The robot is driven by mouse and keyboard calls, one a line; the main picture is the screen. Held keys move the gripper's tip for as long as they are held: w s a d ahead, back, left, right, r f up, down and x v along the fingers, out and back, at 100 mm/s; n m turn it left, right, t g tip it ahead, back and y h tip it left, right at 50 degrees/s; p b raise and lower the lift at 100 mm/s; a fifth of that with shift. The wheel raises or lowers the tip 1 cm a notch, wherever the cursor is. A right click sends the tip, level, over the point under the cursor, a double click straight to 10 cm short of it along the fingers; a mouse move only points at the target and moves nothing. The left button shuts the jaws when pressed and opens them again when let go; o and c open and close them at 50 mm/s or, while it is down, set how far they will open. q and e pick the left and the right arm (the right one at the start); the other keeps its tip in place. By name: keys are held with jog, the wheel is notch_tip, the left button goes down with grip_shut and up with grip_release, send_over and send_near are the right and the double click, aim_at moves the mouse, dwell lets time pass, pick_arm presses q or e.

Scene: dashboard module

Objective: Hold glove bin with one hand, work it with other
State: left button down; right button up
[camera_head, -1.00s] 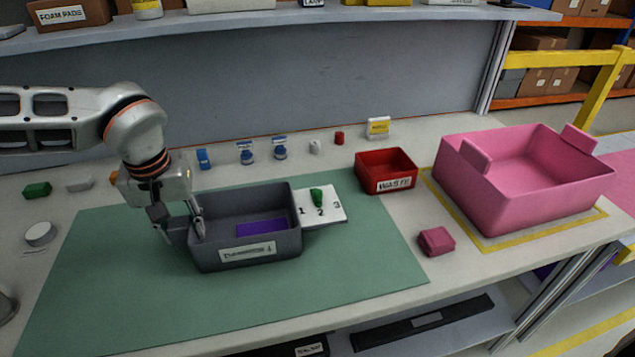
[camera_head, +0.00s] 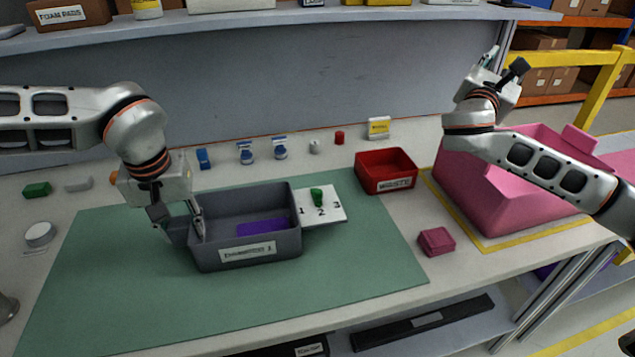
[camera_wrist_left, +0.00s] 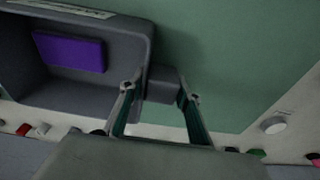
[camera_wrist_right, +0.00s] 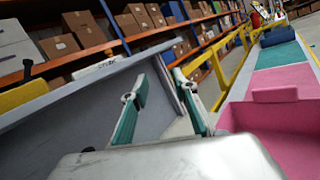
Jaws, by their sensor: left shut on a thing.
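The grey bin (camera_head: 213,257) with a white label sits on the green mat. A purple block (camera_head: 262,227) lies inside it; the block also shows in the left wrist view (camera_wrist_left: 72,52). A white card (camera_head: 333,207) marked 1, 2, 3 with a green knob (camera_head: 317,195) adjoins the bin's right side. My left gripper (camera_head: 184,232) is shut on the tab at the bin's left side; the left wrist view shows the tab (camera_wrist_left: 161,84) between its fingers. My right gripper (camera_head: 505,62) is raised above the pink bin's left side, its fingers apart and empty in the right wrist view (camera_wrist_right: 158,97).
A pink bin (camera_head: 480,200) stands inside a yellow outline, with a small pink block (camera_head: 436,241) nearby. Small bottles (camera_head: 247,153) line the back. The front of the green mat (camera_head: 130,300) is clear.

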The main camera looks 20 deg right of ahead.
jog(key=w+a+f+n+g+y, duration=0.1)
jog(key=w+a+f+y, duration=0.25)
jog(key=a, duration=0.65)
jog(key=w+a+f+n+g+y, duration=0.1)
jog(key=w+a+f+y, duration=0.2)
jog(key=a, duration=0.7)
jog(key=w+a+f+y, duration=0.25)
jog(key=a+y, duration=0.25)
jog(key=a, duration=0.5)
jog(key=m+g, duration=0.3)
jog(key=g, duration=0.6)
send_near(321, 191)
jog(key=x, duration=0.7)
jog(key=shift+w+d+f, duration=0.15)
jog(key=shift+f, duration=0.15)
jog(key=shift+c, duration=0.3)
grip_shut()
